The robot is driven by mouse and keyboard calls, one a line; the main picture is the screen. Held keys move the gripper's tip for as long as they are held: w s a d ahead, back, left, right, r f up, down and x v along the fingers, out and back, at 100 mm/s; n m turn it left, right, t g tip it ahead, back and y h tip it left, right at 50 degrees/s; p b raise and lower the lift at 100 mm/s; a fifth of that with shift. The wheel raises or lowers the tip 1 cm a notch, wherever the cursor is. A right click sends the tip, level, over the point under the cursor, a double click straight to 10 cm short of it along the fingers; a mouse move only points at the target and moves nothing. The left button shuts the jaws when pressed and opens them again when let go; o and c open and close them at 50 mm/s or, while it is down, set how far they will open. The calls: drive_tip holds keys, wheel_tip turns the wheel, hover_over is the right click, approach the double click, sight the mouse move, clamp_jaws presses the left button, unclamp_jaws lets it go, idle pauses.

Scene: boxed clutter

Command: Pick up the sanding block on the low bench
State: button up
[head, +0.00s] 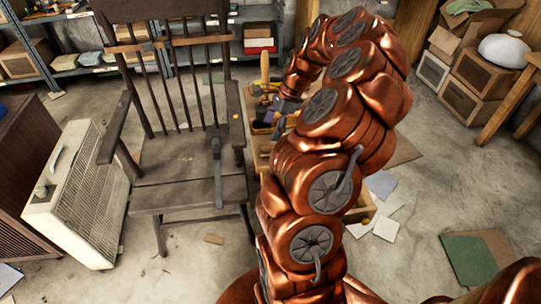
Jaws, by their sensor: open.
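The low bench (262,150) stands right of the chair, and my copper arm hides most of it. My arm curls over from the right and ends in my gripper (280,118), which is small and dark here. It points down over the left part of the bench and is open. Small items crowd that part of the bench, among them a yellow-handled tool (265,70) behind my gripper. I cannot clearly pick out the sanding block among them; it may be hidden by my gripper or arm. I cannot tell whether my gripper touches anything.
A dark wooden chair (180,165) with a grey tool on its seat stands close left of the bench. A cream heater (80,190) is farther left. Shelves (70,60) line the back. Boxes (470,75) stand at right. The front floor is mostly clear.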

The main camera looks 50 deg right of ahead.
sight(272, 144)
drive_tip(key=shift+s+d+f+m, duration=0.2)
drive_tip(key=shift+d+f+m, duration=0.05)
drive_tip(key=shift+d+f, duration=0.25)
drive_tip(key=shift+s+d+f+m, duration=0.2)
drive_tip(key=shift+d+f+m, duration=0.05)
drive_tip(key=shift+d+f, duration=0.25)
drive_tip(key=shift+x, duration=3.75)
drive_tip(key=shift+s, duration=0.1)
drive_tip(key=c, duration=1.4)
